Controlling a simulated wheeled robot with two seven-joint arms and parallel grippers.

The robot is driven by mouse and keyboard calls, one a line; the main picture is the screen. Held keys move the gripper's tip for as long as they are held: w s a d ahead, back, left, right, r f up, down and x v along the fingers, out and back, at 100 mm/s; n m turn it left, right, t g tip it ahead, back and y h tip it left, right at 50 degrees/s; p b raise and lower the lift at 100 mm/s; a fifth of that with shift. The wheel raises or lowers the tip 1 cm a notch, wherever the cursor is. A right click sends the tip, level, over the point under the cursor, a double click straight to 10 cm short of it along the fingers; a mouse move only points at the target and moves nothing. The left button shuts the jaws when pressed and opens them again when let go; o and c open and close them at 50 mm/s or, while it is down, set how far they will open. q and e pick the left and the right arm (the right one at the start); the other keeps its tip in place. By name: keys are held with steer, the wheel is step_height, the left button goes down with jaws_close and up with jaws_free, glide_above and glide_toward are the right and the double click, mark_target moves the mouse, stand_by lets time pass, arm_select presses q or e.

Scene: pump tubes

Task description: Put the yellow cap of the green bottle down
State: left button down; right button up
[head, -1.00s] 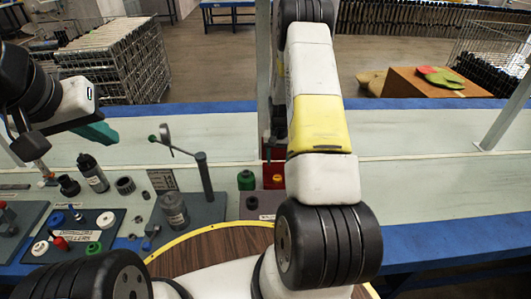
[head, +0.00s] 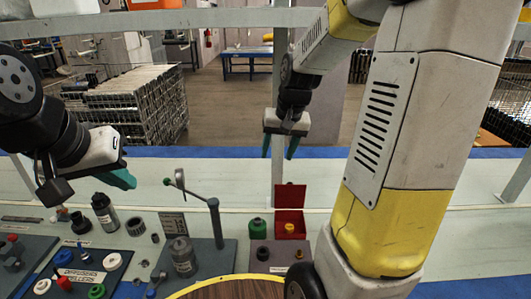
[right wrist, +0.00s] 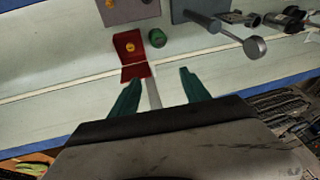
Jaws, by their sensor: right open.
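My right gripper (head: 279,146) is open and empty, above and beyond the box. Its spread teal fingers (right wrist: 155,95) show apart from the cap. My left gripper (head: 122,179) hangs at the left, over the bench; its finger gap is hidden.
A dark bottle (head: 104,212) and a board of coloured caps (head: 85,270) are at the left.

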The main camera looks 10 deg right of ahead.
steer(key=s+a+r+n+t, duration=0.1)
steer(key=s+r, duration=0.2)
steer(key=s, duration=0.3)
steer(key=s+a+r+n+t, duration=0.1)
steer(key=s+a+r, duration=0.1)
steer(key=s, duration=0.3)
steer(key=s+a+r+y, duration=0.1)
steer(key=s+a+r, duration=0.1)
steer(key=s, duration=0.4)
steer(key=shift+s+a+r+n+t, duration=0.25)
steer(key=shift+s+r+n+t, duration=0.15)
steer(key=shift+r, duration=0.5)
